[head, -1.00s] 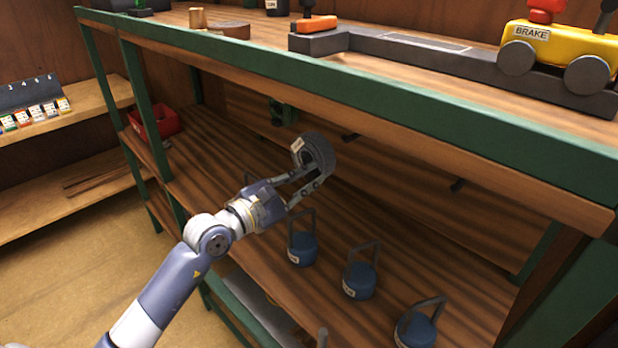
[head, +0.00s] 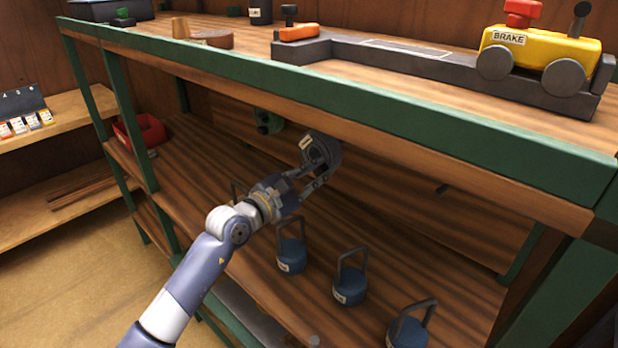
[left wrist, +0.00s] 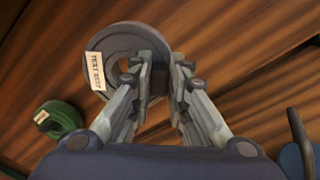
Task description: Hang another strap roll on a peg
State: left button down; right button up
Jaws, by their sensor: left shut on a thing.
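My left gripper (head: 312,181) is shut on a dark grey strap roll (head: 331,150) with a pale label, in front of the back panel under the bench top. In the left wrist view the roll (left wrist: 98,45) is a thick ring, and the gripper's fingers (left wrist: 161,72) grip its right side. A green strap roll (head: 268,122) is at the back panel, left of the grey one; it also shows in the left wrist view (left wrist: 62,118). A bare dark peg (head: 441,189) sticks out farther right. Whether a peg is inside the grey roll is hidden. My right gripper is out of view.
Several blue weights with handles (head: 291,256) stand on the shelf below and right of my arm. The green-edged bench top (head: 390,110) overhangs the space, with a yellow brake model (head: 540,55) on it. A red bin (head: 150,132) is at left.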

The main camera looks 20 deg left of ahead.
aim_at(326, 166)
pick_arm(q)
jog(key=shift+w+d+r, duration=0.15)
jog(key=shift+w, duration=0.2)
jog(key=shift+w+d, duration=0.15)
jog(key=shift+w, duration=0.35)
jog(key=shift+b+x, duration=0.5)
jog(key=shift+x, duration=0.95)
jog(key=shift+b+x, duration=0.45)
jog(key=shift+x, duration=0.7)
jog(key=shift+w+d+f+b, duration=0.1)
jog(key=shift+w+f+b, duration=0.25)
jog(key=shift+f+b, duration=0.25)
jog(key=shift+f, duration=0.15)
jog(key=c, duration=1.4)
grip_release()
jog(key=shift+c, duration=0.2)
